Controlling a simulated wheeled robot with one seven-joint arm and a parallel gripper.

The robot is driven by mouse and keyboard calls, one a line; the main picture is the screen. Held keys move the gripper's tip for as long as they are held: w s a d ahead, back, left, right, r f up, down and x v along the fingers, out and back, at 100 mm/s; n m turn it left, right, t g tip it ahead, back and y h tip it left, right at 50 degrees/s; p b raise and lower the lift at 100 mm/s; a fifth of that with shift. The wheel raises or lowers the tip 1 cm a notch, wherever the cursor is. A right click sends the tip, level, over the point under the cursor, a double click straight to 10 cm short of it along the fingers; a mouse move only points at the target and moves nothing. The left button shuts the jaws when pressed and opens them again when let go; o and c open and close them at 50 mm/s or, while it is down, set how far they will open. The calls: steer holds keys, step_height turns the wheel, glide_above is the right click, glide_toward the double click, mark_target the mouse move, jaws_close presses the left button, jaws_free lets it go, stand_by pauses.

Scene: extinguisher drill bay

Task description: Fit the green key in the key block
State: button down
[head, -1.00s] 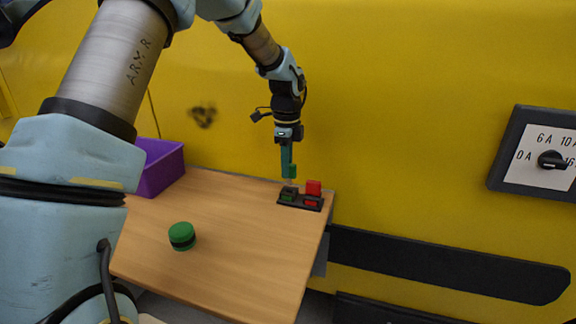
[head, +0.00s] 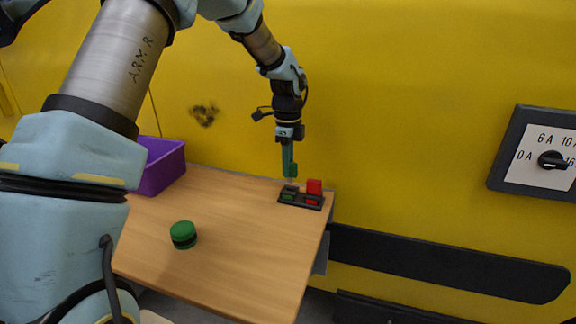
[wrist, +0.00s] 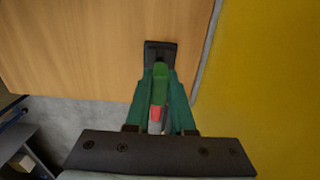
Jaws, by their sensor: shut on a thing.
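The black key block (head: 317,207) stands near the far right corner of the wooden table, with a green-marked slot on the left and a red-marked one on the right. My gripper (head: 290,172) points down just above the left, green-marked slot. It is shut on the green key (wrist: 161,72), which shows between the teal fingers in the wrist view. The key's lower end is close over the block; whether it touches the slot I cannot tell. In the wrist view the block (wrist: 152,47) is partly hidden behind the key and fingers.
A green round button-like object (head: 183,235) sits on the table (head: 235,245). A purple bin (head: 163,172) is at the back left. A yellow wall (head: 420,150) rises behind.

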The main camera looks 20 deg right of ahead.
steer(key=shift+f+b, duration=0.65)
steer(key=shift+f, duration=1.35)
stand_by(0.5)
steer(key=c, duration=0.7)
jaws_free()
steer(key=shift+r, duration=0.1)
